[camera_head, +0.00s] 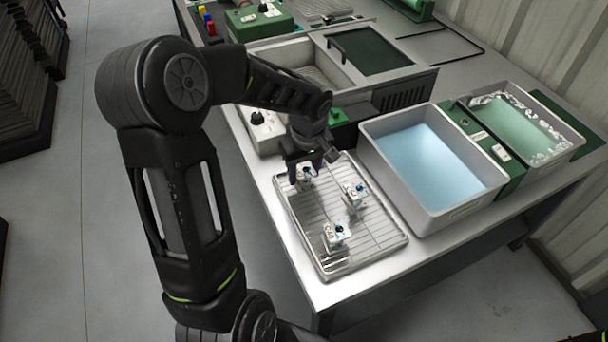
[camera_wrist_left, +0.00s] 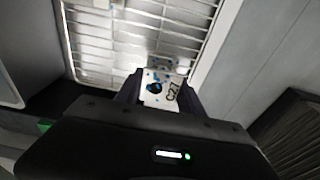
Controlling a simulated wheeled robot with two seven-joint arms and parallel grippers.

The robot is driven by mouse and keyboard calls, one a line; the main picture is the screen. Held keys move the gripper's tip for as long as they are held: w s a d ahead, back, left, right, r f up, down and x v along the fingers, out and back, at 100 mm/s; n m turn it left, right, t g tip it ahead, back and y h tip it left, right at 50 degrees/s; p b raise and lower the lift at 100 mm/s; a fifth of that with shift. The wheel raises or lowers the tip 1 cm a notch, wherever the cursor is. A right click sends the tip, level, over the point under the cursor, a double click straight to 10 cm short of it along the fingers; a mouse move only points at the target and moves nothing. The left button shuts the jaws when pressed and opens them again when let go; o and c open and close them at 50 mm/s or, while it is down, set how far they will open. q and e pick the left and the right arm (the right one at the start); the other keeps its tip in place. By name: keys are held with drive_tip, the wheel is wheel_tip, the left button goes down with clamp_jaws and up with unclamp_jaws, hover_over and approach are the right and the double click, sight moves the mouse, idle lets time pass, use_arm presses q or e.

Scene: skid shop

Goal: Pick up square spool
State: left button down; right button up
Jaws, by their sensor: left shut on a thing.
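My left gripper (camera_head: 303,179) is over the back left part of a wire rack tray (camera_head: 313,237). It is shut on a small white block-like spool (camera_head: 305,171) with a blue-ringed dark port. In the left wrist view the spool (camera_wrist_left: 162,90) sits between the fingers, and its face carries a mark that looks like "C27". Two similar white spools stand on the rack: one to the right (camera_head: 354,194) and one at the front (camera_head: 335,235). Whether the held spool touches the rack is unclear. My right gripper is not in view.
A grey basin of blue liquid (camera_head: 425,160) stands right of the rack, with a green-liquid basin (camera_head: 516,128) beyond it. A white box with a black knob (camera_head: 262,127) and a lidded machine (camera_head: 370,52) are behind. The table's front edge lies close to the rack.

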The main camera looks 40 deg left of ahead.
sight(304, 171)
use_arm(q)
wheel_tip(304, 171, up, 9)
idle(0.3)
drive_tip(key=shift+s+d+f, duration=0.1)
idle(0.5)
